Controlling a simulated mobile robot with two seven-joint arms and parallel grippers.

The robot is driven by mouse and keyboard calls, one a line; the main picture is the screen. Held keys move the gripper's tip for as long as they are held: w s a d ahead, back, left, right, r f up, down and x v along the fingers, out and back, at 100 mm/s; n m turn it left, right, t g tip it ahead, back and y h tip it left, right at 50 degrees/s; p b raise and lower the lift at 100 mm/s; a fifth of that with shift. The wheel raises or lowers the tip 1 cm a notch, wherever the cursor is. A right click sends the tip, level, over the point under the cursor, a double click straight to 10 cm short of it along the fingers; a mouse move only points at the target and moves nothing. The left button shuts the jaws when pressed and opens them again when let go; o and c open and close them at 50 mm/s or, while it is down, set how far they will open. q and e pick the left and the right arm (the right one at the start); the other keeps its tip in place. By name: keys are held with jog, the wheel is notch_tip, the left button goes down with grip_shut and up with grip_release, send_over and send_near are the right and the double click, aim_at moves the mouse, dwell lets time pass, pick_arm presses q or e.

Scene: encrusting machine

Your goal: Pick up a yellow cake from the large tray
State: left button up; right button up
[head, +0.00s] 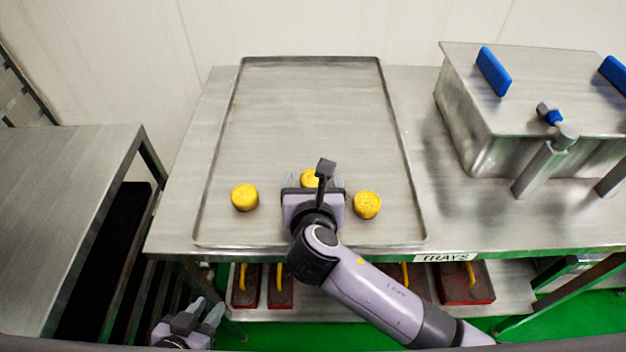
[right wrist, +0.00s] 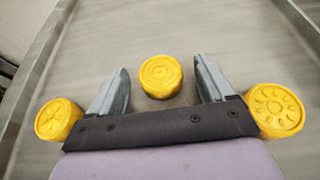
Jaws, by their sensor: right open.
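The large tray (head: 300,110) is a flat metal tray on the table, with three yellow cakes near its front. The left cake (head: 245,197) and the right cake (head: 367,204) stand clear on either side of my right gripper (head: 314,182). The middle cake (head: 309,177) is partly hidden behind that gripper. In the right wrist view the middle cake (right wrist: 160,76) lies between and slightly beyond the open fingers, with a gap on each side. The outer cakes (right wrist: 58,119) and (right wrist: 276,110) lie outside the fingers. My left gripper (head: 207,312) hangs low at the bottom left, fingers apart and empty.
A steel box with blue handles (head: 493,71) stands on the table to the right of the tray. A separate steel table (head: 60,200) stands at the left. The back of the large tray is clear.

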jog(key=shift+c, duration=0.3)
jog(key=c, duration=1.1)
jog(key=shift+r, duration=0.1)
